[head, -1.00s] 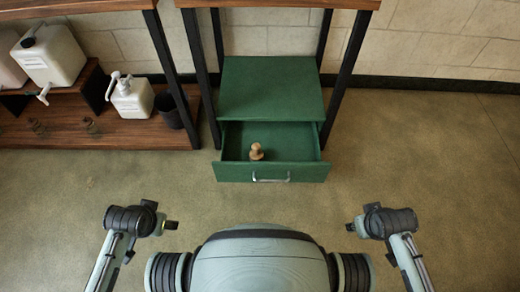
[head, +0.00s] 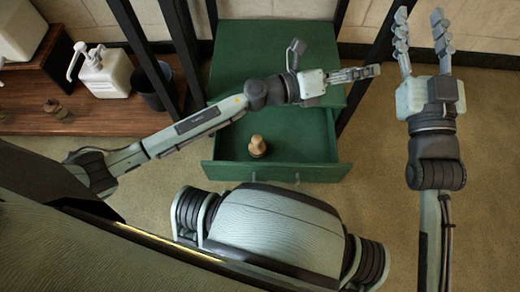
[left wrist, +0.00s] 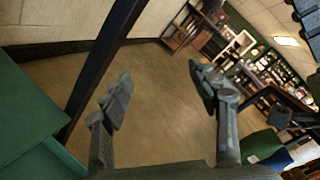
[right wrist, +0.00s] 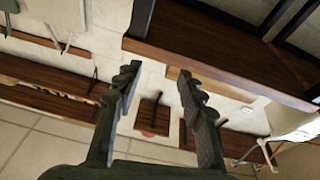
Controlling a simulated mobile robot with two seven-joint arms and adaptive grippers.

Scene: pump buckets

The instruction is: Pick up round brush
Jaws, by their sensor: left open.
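The round brush (head: 257,146) is a small wooden piece with a knob on top. It stands upright in the open drawer (head: 222,173) of the green cabinet in the head view. My left gripper (head: 376,71) reaches over the cabinet, pointing right, above and beyond the brush. It is open and empty, and its spread fingers show in the left wrist view (left wrist: 165,95). My right gripper (head: 420,17) is at the right, pointing to the back wall, with its fingers apart and nothing between them in the right wrist view (right wrist: 168,85). Neither wrist view shows the brush.
The green cabinet top (head: 232,50) is bare. Dark posts (head: 388,60) stand on both sides of it. A white pump bottle (head: 103,72) and a dark bucket (head: 155,88) stand on the wooden shelf (head: 30,121) at left. Floor at right is open.

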